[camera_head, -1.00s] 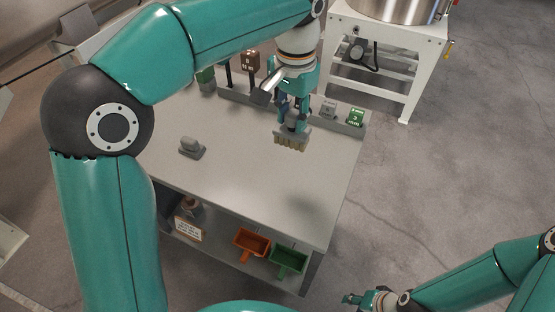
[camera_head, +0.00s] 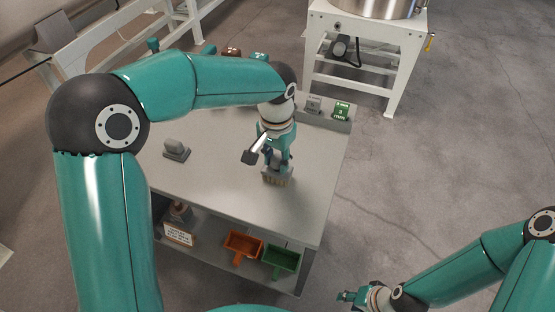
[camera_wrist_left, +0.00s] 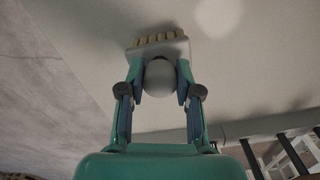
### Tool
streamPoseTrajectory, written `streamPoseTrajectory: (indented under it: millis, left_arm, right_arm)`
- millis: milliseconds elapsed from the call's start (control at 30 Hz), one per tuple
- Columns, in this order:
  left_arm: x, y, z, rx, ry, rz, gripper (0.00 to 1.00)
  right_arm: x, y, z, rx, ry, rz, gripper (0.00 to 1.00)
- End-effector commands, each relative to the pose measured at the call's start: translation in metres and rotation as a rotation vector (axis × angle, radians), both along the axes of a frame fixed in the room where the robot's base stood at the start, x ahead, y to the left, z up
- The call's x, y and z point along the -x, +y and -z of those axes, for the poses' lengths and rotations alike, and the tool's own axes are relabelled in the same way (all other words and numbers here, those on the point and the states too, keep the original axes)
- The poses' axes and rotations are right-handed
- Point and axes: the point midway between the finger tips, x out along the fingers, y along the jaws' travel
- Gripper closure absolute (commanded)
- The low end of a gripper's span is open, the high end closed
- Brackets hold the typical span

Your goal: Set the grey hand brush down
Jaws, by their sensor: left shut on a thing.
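My left gripper (camera_head: 278,160) is shut on the grey hand brush (camera_head: 277,177), whose pale bristles point down over the grey table (camera_head: 225,195). In the left wrist view the two fingers clasp the rounded grey handle of the brush (camera_wrist_left: 159,78), with the bristle block beyond it. I cannot tell whether the bristles touch the tabletop. A second grey object with a rounded grip (camera_head: 176,148) stands on the table to the left. My right gripper (camera_head: 347,297) is at the bottom, away from the table; its fingers are too small to read.
A green block marked 3 mm (camera_head: 341,111) and a grey block (camera_head: 313,105) stand along the table's back edge. The tabletop around the brush is clear.

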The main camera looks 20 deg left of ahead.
Motion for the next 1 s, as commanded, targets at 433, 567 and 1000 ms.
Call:
streamPoseTrajectory:
  millis: [433,567,1000]
  left_arm:
    - [0.001,0.001,0.002,0.0,0.005,-0.001,0.42]
    - [0.001,0.001,0.002,-0.001,0.005,-0.001,0.42]
    - [0.0,0.0,-0.051,0.0,-0.002,-0.002,0.42]
  right_arm:
    - [0.0,0.0,0.0,0.0,0.0,0.0,0.6]
    - [0.0,0.0,0.0,0.0,0.0,0.0,0.6]
    - [0.0,0.0,-0.004,0.0,0.0,0.0,0.6]
